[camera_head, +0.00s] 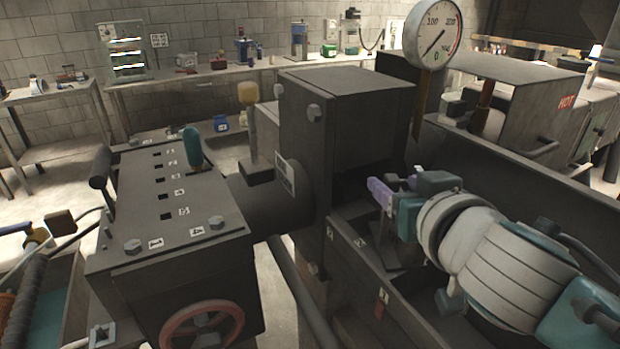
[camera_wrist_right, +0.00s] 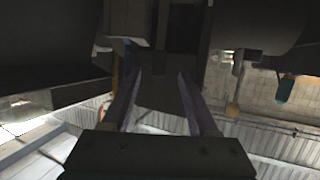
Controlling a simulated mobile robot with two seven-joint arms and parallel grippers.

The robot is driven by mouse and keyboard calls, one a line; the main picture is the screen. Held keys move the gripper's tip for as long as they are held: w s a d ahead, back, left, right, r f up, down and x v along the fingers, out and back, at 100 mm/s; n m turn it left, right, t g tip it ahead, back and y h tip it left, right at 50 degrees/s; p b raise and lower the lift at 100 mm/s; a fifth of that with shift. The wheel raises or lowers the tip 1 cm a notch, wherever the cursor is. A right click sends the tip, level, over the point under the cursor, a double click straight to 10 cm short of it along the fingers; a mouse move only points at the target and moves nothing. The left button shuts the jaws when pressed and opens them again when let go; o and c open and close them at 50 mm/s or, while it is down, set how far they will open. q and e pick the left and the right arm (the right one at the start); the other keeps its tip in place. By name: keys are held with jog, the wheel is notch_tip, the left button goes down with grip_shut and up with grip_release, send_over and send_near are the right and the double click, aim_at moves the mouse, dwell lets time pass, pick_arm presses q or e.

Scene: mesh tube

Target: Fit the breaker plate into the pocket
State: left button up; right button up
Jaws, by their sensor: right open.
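I cannot make out the breaker plate in either view. The pocket is not clearly seen either; the inside of the dark block housing (camera_head: 345,110) is in deep shadow. My right gripper (camera_head: 378,190) reaches in from the right to the open right side of this housing, its purple fingers pointing left. In the right wrist view the two fingers (camera_wrist_right: 159,78) stand apart, with a dark grey surface beyond them. Nothing is clearly held between them. My left gripper is not in view.
A flange and thick barrel (camera_head: 270,200) join the housing to a numbered metal box (camera_head: 170,210) with a red handwheel (camera_head: 203,326). A dial gauge (camera_head: 433,35) stands behind. A dark trough wall (camera_head: 375,290) runs below my right arm. Benches line the back wall.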

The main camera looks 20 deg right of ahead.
aim_at(394, 180)
jog(key=shift+x, duration=1.75)
jog(key=shift+s, duration=0.1)
jog(key=shift+c, duration=0.4)
grip_shut()
jog(key=shift+r, duration=0.1)
